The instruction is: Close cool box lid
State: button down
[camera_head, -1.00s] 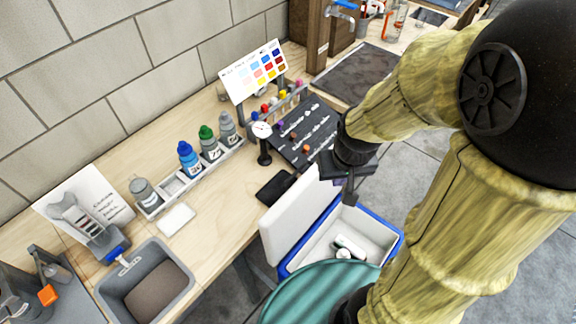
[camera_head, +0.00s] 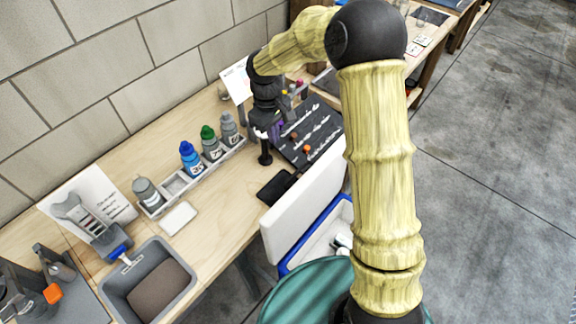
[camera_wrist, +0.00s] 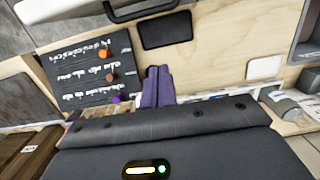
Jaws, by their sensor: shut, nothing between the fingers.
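The cool box (camera_head: 326,236) stands on the floor beside the bench, with a blue rim and a white inside. Its white lid (camera_head: 303,203) is open, raised on the side toward the bench. Part of the box is hidden behind my arm. White items lie inside it. My gripper (camera_head: 266,133) is over the bench near the dark labelled board, beyond the lid and apart from it. In the wrist view the purple fingers (camera_wrist: 157,85) are together and empty, above the bench top. A pale panel with a dark handle (camera_wrist: 140,10) shows at the top of the wrist view, probably the lid.
The bench holds a rack of bottles (camera_head: 190,160), a dark board with caps (camera_head: 312,135), a black pad (camera_head: 277,188), a white pad (camera_head: 178,218) and a grey tub (camera_head: 148,282). Open floor (camera_head: 480,200) lies to the right.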

jog(key=shift+f, duration=0.1)
jog(key=s+d+f+p, duration=0.3)
jog(key=f, duration=0.7)
jog(key=shift+s+d+f, duration=0.15)
jog(key=shift+d+f, duration=0.1)
jog(key=shift+d, duration=0.15)
